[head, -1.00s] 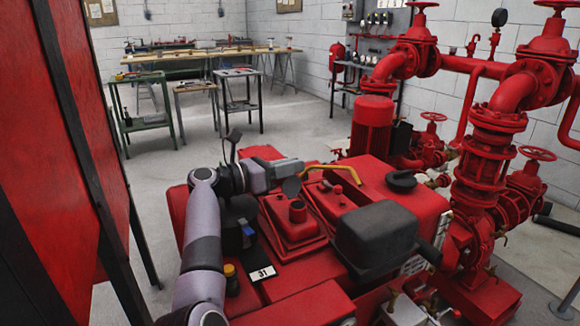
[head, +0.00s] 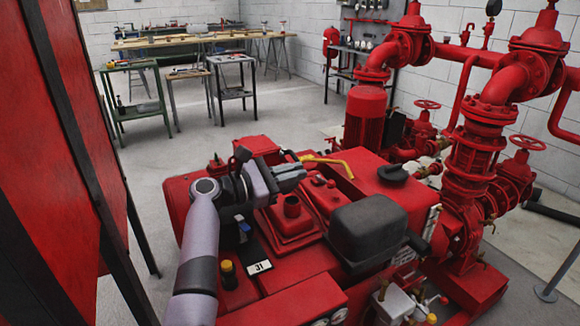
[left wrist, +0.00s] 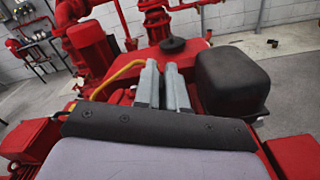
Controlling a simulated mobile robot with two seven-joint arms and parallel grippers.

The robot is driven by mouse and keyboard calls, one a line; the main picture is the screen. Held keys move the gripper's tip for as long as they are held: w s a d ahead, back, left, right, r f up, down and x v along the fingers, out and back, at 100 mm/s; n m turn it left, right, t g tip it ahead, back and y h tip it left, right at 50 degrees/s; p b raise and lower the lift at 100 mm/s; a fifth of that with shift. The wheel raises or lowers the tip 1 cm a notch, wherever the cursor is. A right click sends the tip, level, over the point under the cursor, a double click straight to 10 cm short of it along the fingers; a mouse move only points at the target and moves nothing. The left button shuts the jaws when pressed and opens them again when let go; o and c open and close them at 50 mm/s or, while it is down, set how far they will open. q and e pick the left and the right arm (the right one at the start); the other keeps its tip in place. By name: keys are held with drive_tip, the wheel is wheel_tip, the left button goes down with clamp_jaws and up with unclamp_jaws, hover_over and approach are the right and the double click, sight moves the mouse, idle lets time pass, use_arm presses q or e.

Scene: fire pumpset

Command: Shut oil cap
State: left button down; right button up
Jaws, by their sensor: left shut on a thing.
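My left gripper (head: 295,172) reaches in from the left over the red engine (head: 325,187). Its two grey fingers are close together, shut on the dark oil cap, which is mostly hidden by the fingers. The left wrist view shows the fingers (left wrist: 163,86) side by side, with the cap not clearly visible there. My right gripper is not in view.
A yellow bent handle (head: 335,163) lies just beyond the fingers. A black box-shaped housing (head: 368,230) stands to the right, and a black round cap (head: 392,174) sits on the red tank. A small yellow-topped black cap (head: 228,270) is at the near left.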

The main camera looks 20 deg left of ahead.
use_arm(q)
drive_tip(key=shift+s+d+m, duration=0.15)
drive_tip(key=shift+m, duration=0.15)
idle(0.4)
drive_tip(key=c, duration=1.3)
unclamp_jaws()
drive_tip(key=shift+s+f, duration=0.1)
drive_tip(key=shift+v, duration=3.55)
